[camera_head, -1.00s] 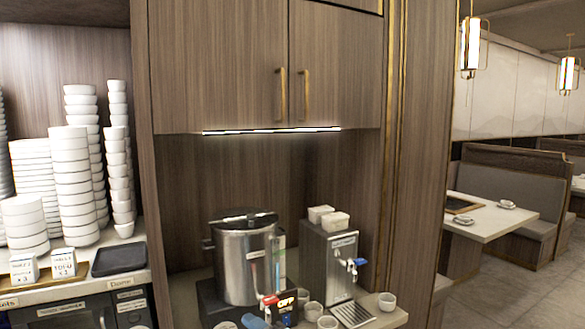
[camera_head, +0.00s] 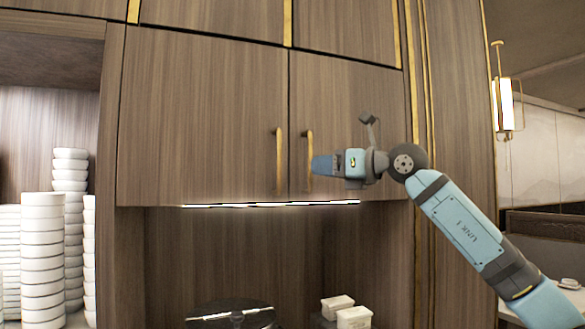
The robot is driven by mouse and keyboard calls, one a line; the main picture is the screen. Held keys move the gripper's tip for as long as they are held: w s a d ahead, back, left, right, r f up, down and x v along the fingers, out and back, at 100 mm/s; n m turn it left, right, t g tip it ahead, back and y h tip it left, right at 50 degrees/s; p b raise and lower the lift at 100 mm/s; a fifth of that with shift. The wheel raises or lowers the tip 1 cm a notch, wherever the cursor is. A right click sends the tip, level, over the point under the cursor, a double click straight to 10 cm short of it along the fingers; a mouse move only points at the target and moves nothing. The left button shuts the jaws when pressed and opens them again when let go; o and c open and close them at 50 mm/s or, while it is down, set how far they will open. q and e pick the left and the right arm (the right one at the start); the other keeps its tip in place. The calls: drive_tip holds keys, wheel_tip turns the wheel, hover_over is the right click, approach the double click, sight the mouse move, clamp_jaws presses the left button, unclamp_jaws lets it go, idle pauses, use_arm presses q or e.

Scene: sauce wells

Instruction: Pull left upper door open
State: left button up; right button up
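The left upper door (camera_head: 200,115) is a brown wood-grain panel, shut flush with the cabinet. Its upright brass handle (camera_head: 279,150) is at its lower right edge, with nothing touching it. The right upper door (camera_head: 350,95) is also shut, with a matching brass handle (camera_head: 308,142). My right gripper (camera_head: 320,165) comes in from the right, its blue tip pointing left. My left gripper is out of view.
A lit strip (camera_head: 270,204) runs under the doors. Below are a round metal lid (camera_head: 230,315) and white containers (camera_head: 338,306). Stacked white bowls (camera_head: 42,255) fill the left shelf. A lamp (camera_head: 503,104) hangs at the right.

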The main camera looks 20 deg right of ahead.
drive_tip(key=d+r, duration=0.1)
drive_tip(key=r, duration=0.1)
drive_tip(key=p, duration=0.5)
hover_over(280, 186)
drive_tip(key=shift+w, duration=0.35)
clamp_jaws()
